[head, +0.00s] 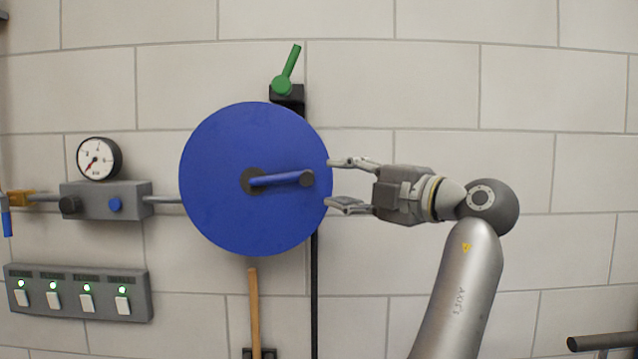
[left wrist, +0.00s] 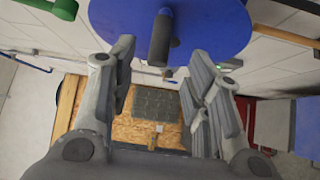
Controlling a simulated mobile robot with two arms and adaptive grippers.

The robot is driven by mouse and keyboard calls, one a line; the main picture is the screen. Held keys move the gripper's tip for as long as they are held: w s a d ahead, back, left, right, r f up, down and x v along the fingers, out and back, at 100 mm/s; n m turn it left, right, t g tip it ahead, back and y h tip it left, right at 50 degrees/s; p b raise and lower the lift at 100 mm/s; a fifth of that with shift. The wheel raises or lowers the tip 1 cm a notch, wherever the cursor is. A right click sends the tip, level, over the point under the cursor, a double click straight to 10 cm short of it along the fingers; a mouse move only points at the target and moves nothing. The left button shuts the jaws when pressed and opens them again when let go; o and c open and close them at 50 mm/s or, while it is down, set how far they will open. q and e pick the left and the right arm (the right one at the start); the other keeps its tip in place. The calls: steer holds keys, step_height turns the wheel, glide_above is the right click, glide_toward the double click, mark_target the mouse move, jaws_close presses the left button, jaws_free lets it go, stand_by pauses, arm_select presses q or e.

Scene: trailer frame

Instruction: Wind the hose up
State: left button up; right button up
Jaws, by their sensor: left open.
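A large round blue reel (head: 225,215) is on the wall in the head view. Its blue crank arm (head: 275,180) points right from a dark hub (head: 251,181) and ends in a dark knob (head: 307,178). My left gripper (head: 335,183) is open and empty at the reel's right edge, its fingers pointing left toward the knob, apart from it. The left wrist view shows the blue reel (left wrist: 225,25) at the top with the dark crank handle (left wrist: 160,45) near the open fingers. A black vertical line (head: 314,280) hangs below the reel; I cannot tell if it is hose. My right gripper is out of view.
A green lever (head: 288,70) stands above the reel. A gauge (head: 99,158), a grey valve block (head: 105,200) and a switch panel (head: 80,292) are at left. A wooden handle (head: 254,310) rises below the reel. The wall right of my arm is mostly clear.

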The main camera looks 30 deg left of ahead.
mark_target(306, 177)
arm_select(q)
steer(key=p+x, duration=0.3)
steer(key=x, duration=0.6)
steer(key=shift+w, duration=0.1)
steer(key=shift+w+a+f, duration=0.1)
steer(key=shift+w+a, duration=0.1)
steer(key=shift+a, duration=0.35)
jaws_close()
